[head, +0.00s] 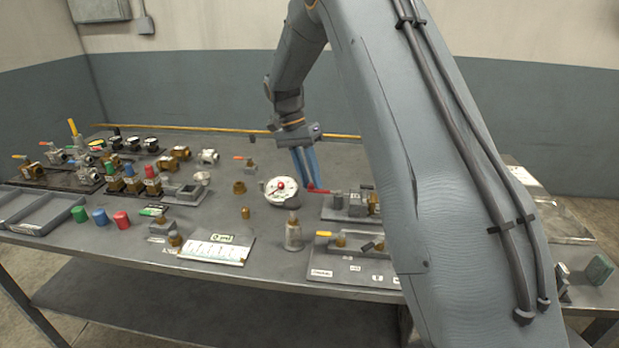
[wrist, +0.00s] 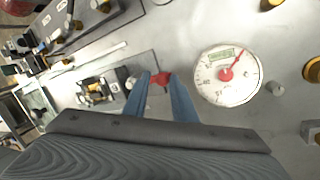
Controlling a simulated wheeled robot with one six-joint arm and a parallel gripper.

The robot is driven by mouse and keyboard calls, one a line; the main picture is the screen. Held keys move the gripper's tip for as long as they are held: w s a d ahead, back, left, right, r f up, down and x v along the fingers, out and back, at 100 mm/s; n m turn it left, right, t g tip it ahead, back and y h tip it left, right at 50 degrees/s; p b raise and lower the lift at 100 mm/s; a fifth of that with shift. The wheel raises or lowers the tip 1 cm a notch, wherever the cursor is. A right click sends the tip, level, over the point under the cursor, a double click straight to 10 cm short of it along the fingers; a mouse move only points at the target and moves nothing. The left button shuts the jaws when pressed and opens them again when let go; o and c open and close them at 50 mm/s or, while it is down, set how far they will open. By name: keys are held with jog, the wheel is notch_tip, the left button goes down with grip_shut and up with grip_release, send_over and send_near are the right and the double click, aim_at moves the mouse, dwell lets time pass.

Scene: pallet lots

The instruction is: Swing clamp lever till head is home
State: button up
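The clamp (head: 357,204) is a small metal fixture on a grey plate at the right of the bench. Its red lever (head: 319,190) sticks out to the left, toward a white round gauge. In the wrist view the clamp (wrist: 98,90) lies left of my fingers, and the lever's red end (wrist: 159,79) shows between the fingertips. My gripper (head: 307,186) points down at the lever's end with its blue fingers apart. In the wrist view my gripper (wrist: 160,77) straddles the red end; firm contact cannot be told. The clamp's head is too small to make out.
The gauge (head: 281,190) stands close left of my fingers. A grey bottle-like part (head: 293,235) is in front of it. A plate with a yellow-handled valve (head: 345,241) lies nearer. Several valves and coloured caps fill the left side.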

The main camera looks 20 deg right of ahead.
jog(key=shift+w+a+f, duration=0.1)
jog(key=shift+a+f, duration=0.05)
jog(key=shift+f, duration=0.1)
jog(key=b+v, duration=0.1)
jog(key=v, duration=0.7)
jog(key=shift+b, duration=0.4)
jog(key=shift+r, duration=0.1)
